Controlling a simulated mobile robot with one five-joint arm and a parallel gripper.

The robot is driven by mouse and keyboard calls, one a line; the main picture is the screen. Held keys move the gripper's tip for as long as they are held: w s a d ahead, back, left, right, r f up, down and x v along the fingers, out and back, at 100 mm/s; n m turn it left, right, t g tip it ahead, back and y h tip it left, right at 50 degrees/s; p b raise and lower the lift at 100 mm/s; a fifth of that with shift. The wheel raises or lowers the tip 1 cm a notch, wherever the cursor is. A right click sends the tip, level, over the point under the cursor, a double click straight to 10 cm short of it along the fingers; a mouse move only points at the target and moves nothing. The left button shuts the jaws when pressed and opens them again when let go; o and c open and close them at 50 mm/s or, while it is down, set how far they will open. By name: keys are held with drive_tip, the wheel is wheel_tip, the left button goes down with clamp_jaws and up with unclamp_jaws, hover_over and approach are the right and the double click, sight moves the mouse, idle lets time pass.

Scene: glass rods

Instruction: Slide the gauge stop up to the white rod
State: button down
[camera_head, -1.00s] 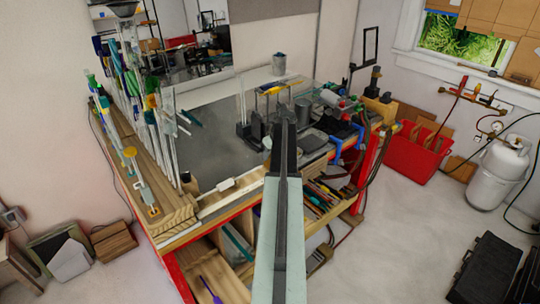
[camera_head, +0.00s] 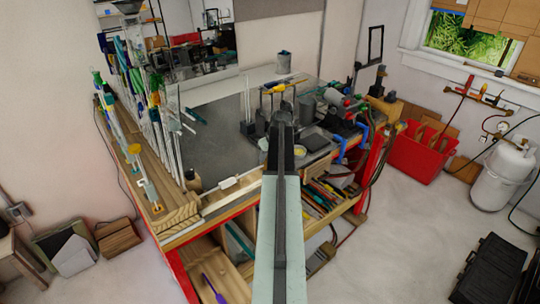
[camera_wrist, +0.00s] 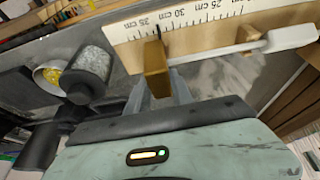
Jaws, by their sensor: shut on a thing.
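My gripper (camera_wrist: 162,88) is shut on a brass-coloured block, the gauge stop (camera_wrist: 154,68), in the wrist view. The stop stands against the edge of a cream ruler (camera_wrist: 205,22), between the 30 and 35 cm marks. The white rod (camera_wrist: 215,51) lies along the ruler to the right of the stop, with a thicker white part at its right end. Its left end is close to the stop; I cannot tell whether they touch. In the head view my gripper (camera_head: 281,118) is over the bench's front side, and my arm hides the stop.
A grey cylinder (camera_wrist: 87,72) and a bowl of yellow bits (camera_wrist: 47,76) are left of my gripper. The bench (camera_head: 215,135) has upright glass rods in a wooden rack (camera_head: 165,207) at left. Blue clamps and tools crowd its right end. A red crate (camera_head: 418,155) stands beyond.

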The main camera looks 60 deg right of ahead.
drive_tip(key=c, duration=1.4)
unclamp_jaws()
drive_tip(key=shift+a, duration=0.1)
drive_tip(key=shift+r, duration=0.1)
drive_tip(key=p+v, duration=0.7)
drive_tip(key=shift+r, duration=0.3)
drive_tip(key=shift+a, duration=0.1)
drive_tip(key=shift+s+f, duration=0.1)
drive_tip(key=shift+s, duration=0.05)
